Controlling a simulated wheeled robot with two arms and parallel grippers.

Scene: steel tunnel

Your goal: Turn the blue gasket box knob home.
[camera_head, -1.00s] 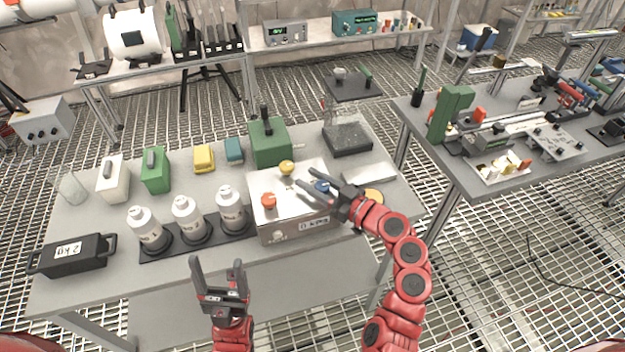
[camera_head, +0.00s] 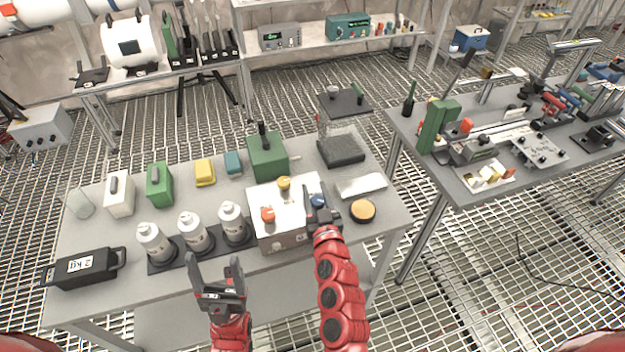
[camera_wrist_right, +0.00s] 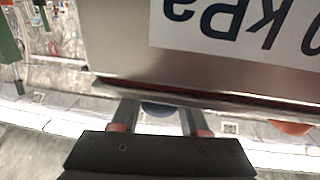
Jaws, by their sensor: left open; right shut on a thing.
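The gasket box is a metal box (camera_head: 281,242) with a light top on the table. It carries an orange knob (camera_head: 267,215), a yellow knob (camera_head: 284,183) and a blue knob (camera_head: 319,201). My right gripper (camera_head: 314,197) is at the blue knob, shut on it, and partly hides it. My left gripper (camera_head: 216,268) is open and empty, in front of the white bottles.
Several white bottles (camera_head: 191,232) in a black rack stand left of the box. A green block (camera_head: 267,158) stands behind it. A yellow-orange disc (camera_head: 363,211) lies to its right.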

